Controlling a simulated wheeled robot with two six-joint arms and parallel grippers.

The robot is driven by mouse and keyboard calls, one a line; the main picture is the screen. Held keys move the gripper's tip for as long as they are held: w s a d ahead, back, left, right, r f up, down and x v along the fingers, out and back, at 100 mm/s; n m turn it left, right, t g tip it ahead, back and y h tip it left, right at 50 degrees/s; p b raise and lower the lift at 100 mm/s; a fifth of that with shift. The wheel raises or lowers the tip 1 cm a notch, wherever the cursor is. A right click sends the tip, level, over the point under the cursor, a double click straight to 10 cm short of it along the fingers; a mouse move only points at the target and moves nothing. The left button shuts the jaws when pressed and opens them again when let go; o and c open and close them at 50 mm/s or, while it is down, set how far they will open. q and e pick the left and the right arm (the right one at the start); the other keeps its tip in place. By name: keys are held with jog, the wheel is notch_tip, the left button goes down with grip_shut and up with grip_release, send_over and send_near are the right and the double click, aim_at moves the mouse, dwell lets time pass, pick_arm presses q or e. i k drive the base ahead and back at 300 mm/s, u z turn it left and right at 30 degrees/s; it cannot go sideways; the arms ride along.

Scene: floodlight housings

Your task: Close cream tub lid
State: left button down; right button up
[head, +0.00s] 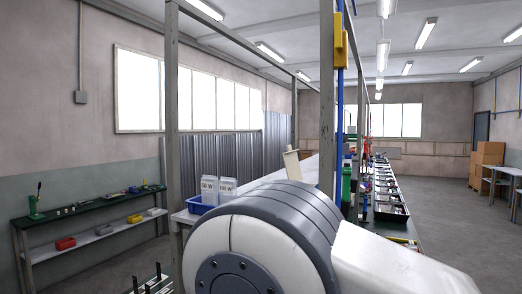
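A small cream panel (292,163) stands tilted upward just behind my large white and grey arm link, in the middle of the head view. It may be the raised lid of the cream tub, but I cannot tell for sure. Whatever is below it is hidden by my arm link. Neither my left nor my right gripper can be made out in this view.
A blue bin (199,206) with white labelled boxes (209,189) stands left of the cream panel. Grey posts (172,120) frame the bench. A long line of black trays (390,212) runs back at right. A shelf bench (85,215) stands at left.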

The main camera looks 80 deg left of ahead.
aim_at(290, 158)
jog(key=u, duration=1.55)
